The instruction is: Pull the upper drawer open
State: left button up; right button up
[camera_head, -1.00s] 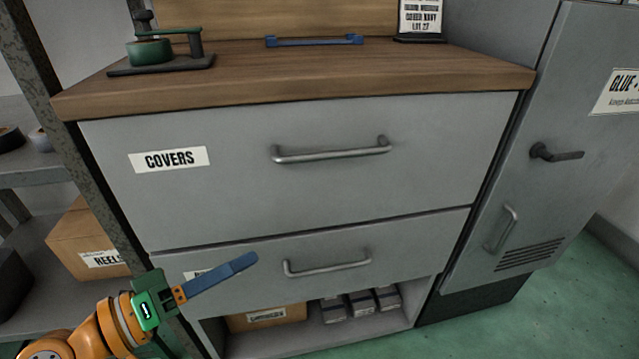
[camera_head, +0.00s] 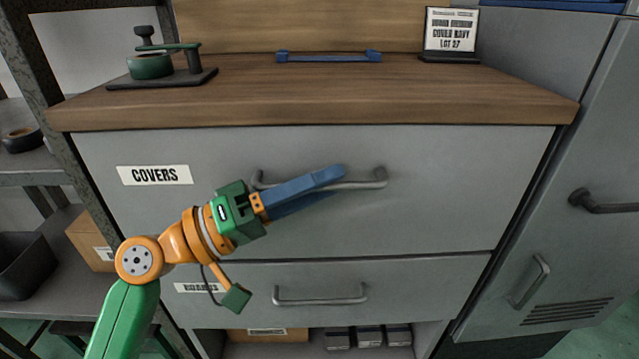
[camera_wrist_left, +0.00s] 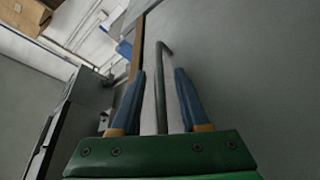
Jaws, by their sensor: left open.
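The upper drawer (camera_head: 430,210) is a wide grey front with a "COVERS" label (camera_head: 154,175), and it is shut. Its grey bar handle (camera_head: 368,182) is partly hidden behind my left gripper (camera_head: 338,180) in the head view. In the left wrist view the handle (camera_wrist_left: 161,85) runs lengthwise between the two blue fingers of my left gripper (camera_wrist_left: 160,90), which are open. I cannot tell whether a finger touches the bar. My right gripper is not in view.
The lower drawer (camera_head: 430,290) has its own handle (camera_head: 320,300) and is shut. A wooden worktop (camera_head: 320,95) overhangs above. A grey cabinet (camera_head: 560,200) with a lever handle (camera_head: 600,203) stands at the right, and shelving with a dark bin (camera_head: 25,265) at the left.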

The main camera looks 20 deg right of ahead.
pick_arm(q)
grip_shut()
dwell(1.3)
